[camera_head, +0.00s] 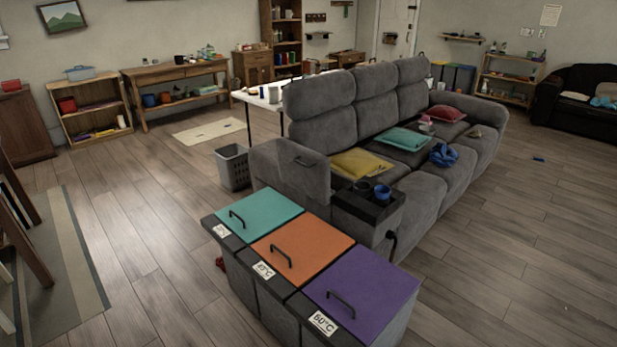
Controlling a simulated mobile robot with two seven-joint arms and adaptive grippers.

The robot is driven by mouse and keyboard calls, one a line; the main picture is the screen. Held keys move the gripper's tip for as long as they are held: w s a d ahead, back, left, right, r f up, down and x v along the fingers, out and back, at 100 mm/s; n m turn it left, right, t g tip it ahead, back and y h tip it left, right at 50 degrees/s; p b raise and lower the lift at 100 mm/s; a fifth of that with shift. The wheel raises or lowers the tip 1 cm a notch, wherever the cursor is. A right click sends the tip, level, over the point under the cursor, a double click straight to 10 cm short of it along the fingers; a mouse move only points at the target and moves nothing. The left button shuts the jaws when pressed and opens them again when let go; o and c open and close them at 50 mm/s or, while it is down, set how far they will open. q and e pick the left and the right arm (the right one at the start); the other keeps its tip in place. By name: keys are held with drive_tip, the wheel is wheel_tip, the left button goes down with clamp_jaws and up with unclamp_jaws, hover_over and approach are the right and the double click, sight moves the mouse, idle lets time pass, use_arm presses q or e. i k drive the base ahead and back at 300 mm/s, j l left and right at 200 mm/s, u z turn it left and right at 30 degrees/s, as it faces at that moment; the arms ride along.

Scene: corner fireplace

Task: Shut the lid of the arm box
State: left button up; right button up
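The arm box is in the near arm of the grey sofa (412,208), in the middle of the head view. A grey padded panel with a small dark handle, which looks like its lid (285,172), stands raised at the rear of this arm. The front of the arm has a dark top (346,204) with a blue cup (382,193) and a dark cup (362,188). The inside of the box is hidden from this angle. Neither of my grippers is in view.
Three lidded bins, teal (262,212), orange (302,247) and purple (372,290), stand in front of the sofa arm. A grey basket (233,167) stands left of the sofa. Cushions lie on the seats. Open floor lies left and right.

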sight(307, 171)
drive_tip(key=i+j, duration=0.25)
drive_tip(key=i+j+z, duration=0.1)
drive_tip(key=i+j, duration=0.15)
drive_tip(key=j, duration=0.2)
drive_tip(key=i+j, duration=0.25)
drive_tip(key=j, duration=0.15)
drive_tip(key=i+j+z, duration=0.1)
drive_tip(key=i+j, duration=0.35)
drive_tip(key=j, duration=0.3)
drive_tip(key=i+j+z, duration=0.1)
drive_tip(key=i+j, duration=0.15)
drive_tip(key=j, duration=0.15)
drive_tip(key=i+j, duration=0.2)
drive_tip(key=j, duration=0.2)
drive_tip(key=i+j+z, duration=0.1)
drive_tip(key=j, duration=0.3)
drive_tip(key=i, duration=0.1)
